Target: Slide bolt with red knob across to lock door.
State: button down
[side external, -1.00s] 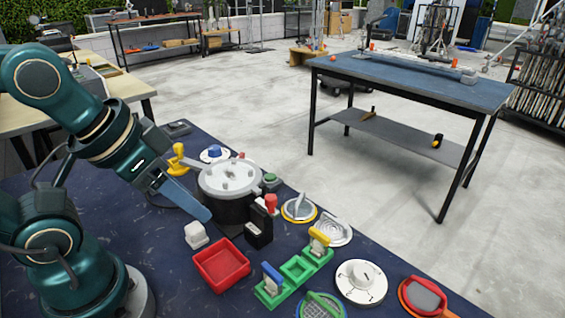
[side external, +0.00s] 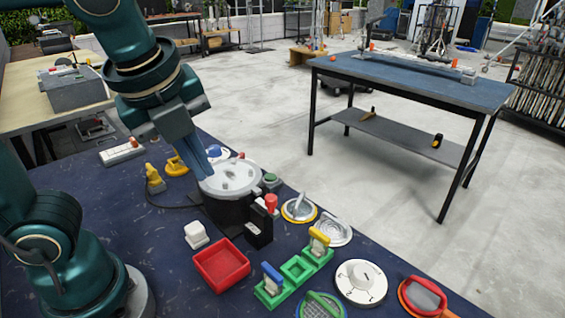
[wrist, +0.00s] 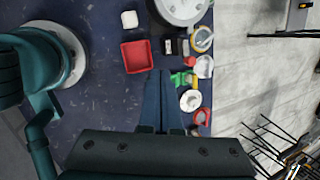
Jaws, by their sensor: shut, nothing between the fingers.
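A red knob (side external: 271,202) stands up beside a small black block (side external: 258,232), in front of the silver-lidded pot (side external: 228,178). They are small in the side view, and I cannot tell how far across any bolt sits. In the wrist view the black block (wrist: 168,46) is small, and the knob is not clear. My gripper (side external: 208,177) points down, with its blue fingers overlapping the left rim of the pot in the side view. It is well left of and above the red knob. In the wrist view the gripper (wrist: 160,72) has its fingers together and empty.
A red tray (side external: 221,265), a white block (side external: 196,235) and green holders with blue and yellow handles (side external: 297,269) crowd the front. A white dial (side external: 361,282) is at the right. Yellow parts (side external: 153,178) and a cable lie left of the pot.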

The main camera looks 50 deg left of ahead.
jog(key=w+d+m, duration=0.1)
jog(key=d+m, duration=0.6)
jog(key=m, duration=0.1)
jog(key=shift+w+d+f+y, duration=0.25)
jog(key=shift+w+d+y, duration=0.1)
jog(key=shift+w+y, duration=0.05)
send_over(263, 209)
jog(key=s+d, duration=0.2)
jog(key=d, duration=0.2)
notch_tip(263, 209, down, 9)
jog(key=shift+s+f, duration=0.15)
jog(key=shift+s, duration=0.05)
jog(key=shift+a, duration=0.2)
